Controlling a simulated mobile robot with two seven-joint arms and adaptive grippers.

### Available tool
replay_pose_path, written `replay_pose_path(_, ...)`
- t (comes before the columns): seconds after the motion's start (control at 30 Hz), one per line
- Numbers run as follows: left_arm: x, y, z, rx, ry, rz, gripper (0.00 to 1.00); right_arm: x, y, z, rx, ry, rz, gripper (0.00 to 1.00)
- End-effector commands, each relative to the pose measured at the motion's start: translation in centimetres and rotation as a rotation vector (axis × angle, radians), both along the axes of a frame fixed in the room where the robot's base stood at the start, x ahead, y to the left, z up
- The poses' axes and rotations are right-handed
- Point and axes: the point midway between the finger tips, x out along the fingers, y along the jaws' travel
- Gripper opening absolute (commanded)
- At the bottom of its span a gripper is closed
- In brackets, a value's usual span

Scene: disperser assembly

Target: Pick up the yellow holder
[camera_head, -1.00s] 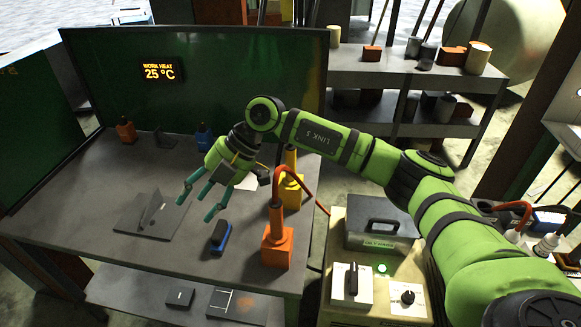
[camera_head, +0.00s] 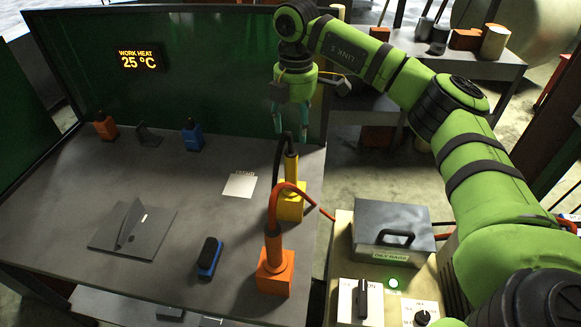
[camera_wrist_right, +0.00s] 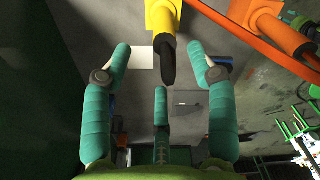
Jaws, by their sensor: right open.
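The yellow holder (camera_head: 291,203) stands upright near the right edge of the workbench, with a yellow stem and a dark hose curving out of its top. The orange hose in front partly covers it. My right gripper (camera_head: 291,125) is open and empty, fingers pointing down, above and slightly behind the holder's top. In the right wrist view the yellow holder (camera_wrist_right: 163,14) and its dark top lie at the upper middle, between and beyond the spread teal fingers (camera_wrist_right: 160,60). No contact shows. My left gripper is out of view.
An orange holder (camera_head: 275,272) with an orange hose stands just in front. A blue-and-black brush (camera_head: 209,258), a grey plate (camera_head: 120,240) and a white square (camera_head: 240,186) lie on the bench (camera_head: 190,215). A grey case (camera_head: 394,230) stands on the right. A green screen (camera_head: 200,75) rises behind.

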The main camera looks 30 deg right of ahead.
Motion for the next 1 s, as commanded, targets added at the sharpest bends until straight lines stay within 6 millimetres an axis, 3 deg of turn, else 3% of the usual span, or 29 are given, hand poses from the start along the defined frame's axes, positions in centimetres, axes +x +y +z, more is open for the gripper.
replay_pose_path(0.03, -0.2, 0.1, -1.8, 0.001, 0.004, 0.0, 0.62, 0.0, 0.0, -1.9, 0.0, 0.001, 0.001, 0.58)
replay_pose_path(0.1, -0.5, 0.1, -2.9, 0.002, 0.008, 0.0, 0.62, 0.0, 0.0, -2.9, 0.0, 0.001, 0.001, 0.58)
replay_pose_path(0.4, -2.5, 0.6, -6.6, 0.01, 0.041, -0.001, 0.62, 0.0, 0.1, -6.4, 0.002, 0.0, 0.002, 0.58)
replay_pose_path(0.77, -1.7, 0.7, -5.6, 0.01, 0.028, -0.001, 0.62, -0.2, 0.4, -8.9, 0.001, 0.003, 0.003, 0.58)
replay_pose_path(1.0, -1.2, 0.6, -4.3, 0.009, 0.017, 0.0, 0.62, -0.5, 1.2, -12.4, 0.0, 0.004, 0.001, 0.58)
